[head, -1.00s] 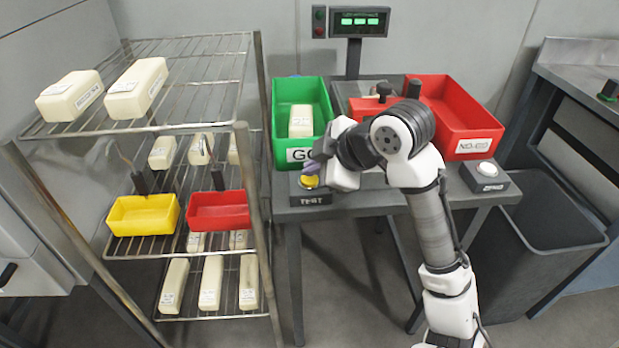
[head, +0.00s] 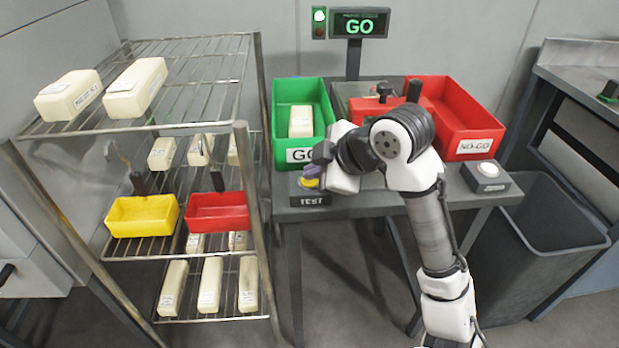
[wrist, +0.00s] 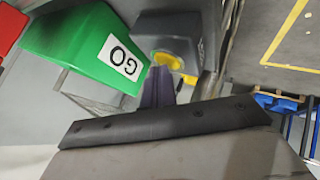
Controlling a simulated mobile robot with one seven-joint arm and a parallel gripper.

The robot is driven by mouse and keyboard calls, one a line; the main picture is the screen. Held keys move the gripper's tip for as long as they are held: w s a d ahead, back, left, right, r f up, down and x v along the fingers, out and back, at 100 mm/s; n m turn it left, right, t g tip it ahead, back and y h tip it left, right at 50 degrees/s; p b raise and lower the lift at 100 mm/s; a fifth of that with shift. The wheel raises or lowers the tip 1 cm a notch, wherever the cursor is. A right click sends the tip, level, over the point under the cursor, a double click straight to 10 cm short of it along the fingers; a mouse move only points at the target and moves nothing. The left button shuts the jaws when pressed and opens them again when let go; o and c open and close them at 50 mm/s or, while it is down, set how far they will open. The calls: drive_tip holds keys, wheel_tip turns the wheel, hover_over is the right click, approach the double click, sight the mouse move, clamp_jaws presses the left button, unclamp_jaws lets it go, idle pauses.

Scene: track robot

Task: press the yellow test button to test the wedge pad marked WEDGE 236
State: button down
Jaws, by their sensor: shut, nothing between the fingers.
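The yellow test button (head: 309,183) sits on a dark box marked TEST (head: 311,199) at the table's front left. My gripper (head: 312,171) is shut and empty, its purple fingertips at the button, seemingly touching it. In the wrist view the fingers (wrist: 158,88) reach to the yellow button (wrist: 170,61) and cover part of it. The display (head: 360,24) reads GO in green, and the lamp (head: 319,15) beside it is lit. The red fixture (head: 385,103) is partly hidden behind my arm. I cannot make out a pad marked WEDGE 236.
A green GO bin (head: 280,112) holding a cream block stands behind the button. A red NO-GO bin (head: 458,108) and a white button (head: 487,169) are to the right. A wire rack (head: 185,130) with blocks and trays is left. A grey waste bin (head: 590,246) stands at right.

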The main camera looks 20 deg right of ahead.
sight(315, 183)
drive_tip(key=shift+r, duration=0.1)
drive_tip(key=shift+r+p, duration=0.65)
drive_tip(key=shift+r, duration=0.1)
wheel_tip(315, 183, up, 5)
drive_tip(key=p, duration=0.4)
idle(0.8)
